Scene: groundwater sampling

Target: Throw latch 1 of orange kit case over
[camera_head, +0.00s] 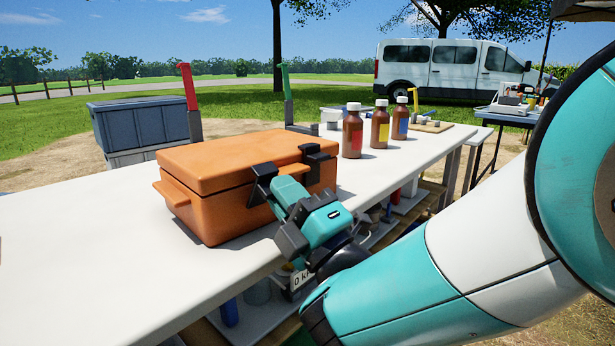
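The orange kit case (215,181) stands closed on the white table, its lid down. Two black latch fittings show on its near right side: a left one (263,176) and a right one (318,166). I cannot tell which is latch 1. My gripper (272,191), teal and black, is at the case's front, right at the left latch. Its body covers part of the case front between the latches. The fingertips merge with the black latch, so touch and finger opening cannot be made out.
The white table (80,260) is bare left of the case. Three brown bottles (380,127) with white caps stand behind right. A red-handled tool (188,88) and a green-handled one (285,82) rise behind the case. A shelf with items lies below the table.

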